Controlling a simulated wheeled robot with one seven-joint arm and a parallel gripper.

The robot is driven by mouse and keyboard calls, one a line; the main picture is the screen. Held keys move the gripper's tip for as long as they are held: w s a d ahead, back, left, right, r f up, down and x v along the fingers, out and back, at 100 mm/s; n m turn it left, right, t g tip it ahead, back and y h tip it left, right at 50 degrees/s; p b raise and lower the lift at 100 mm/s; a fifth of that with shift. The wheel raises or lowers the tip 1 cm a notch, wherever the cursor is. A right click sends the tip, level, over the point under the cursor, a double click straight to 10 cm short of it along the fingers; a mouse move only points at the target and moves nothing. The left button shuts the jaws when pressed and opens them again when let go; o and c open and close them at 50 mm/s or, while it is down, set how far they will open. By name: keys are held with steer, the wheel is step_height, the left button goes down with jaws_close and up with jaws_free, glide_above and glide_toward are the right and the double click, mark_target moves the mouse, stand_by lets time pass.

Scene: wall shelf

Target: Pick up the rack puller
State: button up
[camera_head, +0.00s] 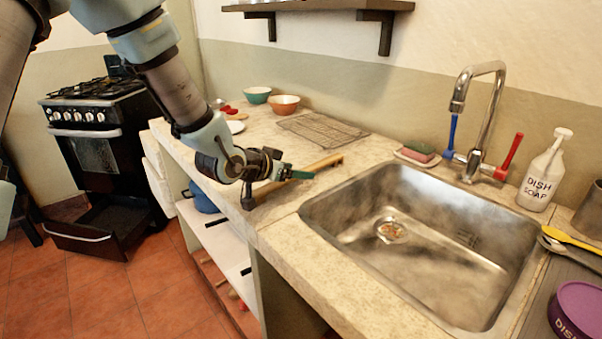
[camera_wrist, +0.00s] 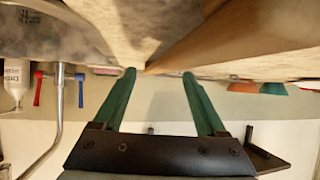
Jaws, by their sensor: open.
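The rack puller (camera_head: 325,164) looks like a flat wooden stick lying on the stone counter, left of the sink. My gripper (camera_head: 302,174) is low over the counter beside it and hides part of its length. In the wrist view the puller (camera_wrist: 235,38) is a large brown bar that narrows toward the space between my green fingertips (camera_wrist: 159,73). The fingers are apart with nothing clamped between them. I cannot tell whether they touch the wood.
The steel sink (camera_head: 340,190) is to the right, with a tap (camera_head: 490,110) behind it. A wire rack (camera_head: 322,130) lies farther back, near two bowls (camera_head: 284,105). A wall shelf (camera_head: 320,6) hangs above. The oven (camera_head: 98,145) at left has its lower drawer open.

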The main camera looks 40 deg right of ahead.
steer(key=shift+p+x, duration=0.45)
steer(key=shift+x, duration=1.3)
steer(key=shift+f, duration=0.1)
steer(key=shift+c, duration=0.2)
jaws_close()
